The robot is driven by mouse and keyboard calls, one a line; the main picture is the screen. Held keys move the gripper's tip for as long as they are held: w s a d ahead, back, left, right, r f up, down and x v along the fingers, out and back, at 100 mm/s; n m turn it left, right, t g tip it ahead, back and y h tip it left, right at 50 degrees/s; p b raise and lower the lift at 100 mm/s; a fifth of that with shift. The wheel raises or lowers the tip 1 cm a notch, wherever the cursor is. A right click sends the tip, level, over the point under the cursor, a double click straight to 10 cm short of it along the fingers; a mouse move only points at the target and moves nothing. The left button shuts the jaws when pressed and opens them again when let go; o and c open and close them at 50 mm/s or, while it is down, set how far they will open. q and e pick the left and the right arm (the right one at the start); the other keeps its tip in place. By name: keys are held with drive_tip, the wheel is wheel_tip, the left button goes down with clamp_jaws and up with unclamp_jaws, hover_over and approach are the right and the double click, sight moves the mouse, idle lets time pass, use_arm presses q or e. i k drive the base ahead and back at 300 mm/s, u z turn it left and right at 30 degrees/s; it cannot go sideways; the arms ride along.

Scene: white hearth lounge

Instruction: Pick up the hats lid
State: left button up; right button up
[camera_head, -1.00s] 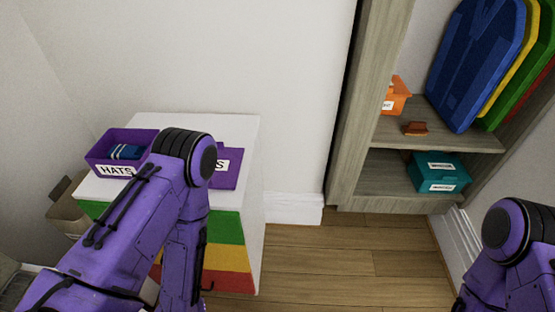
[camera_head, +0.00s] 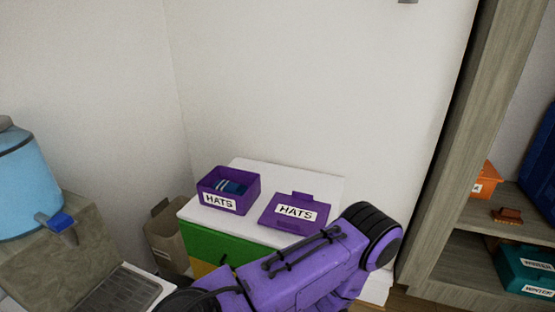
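The purple hats lid (camera_head: 292,220), with a white HATS label, lies flat on the white cabinet top (camera_head: 320,182). To its left stands the open purple hats box (camera_head: 231,189), also labelled HATS, with blue, striped cloth inside. The lid and box are a little apart. My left arm crosses in front of the cabinet, just below the lid, and hides part of the cabinet's front. Neither my left nor my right gripper is in view.
A blue water dispenser (camera_head: 25,180) stands on a counter at the left. A brown bin (camera_head: 166,238) sits left of the cabinet. At the right, a wooden shelf unit (camera_head: 447,170) holds an orange box (camera_head: 486,182) and a teal box (camera_head: 525,272).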

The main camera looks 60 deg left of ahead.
sight(297, 213)
drive_tip(key=k, duration=0.15)
drive_tip(key=u, duration=1.3)
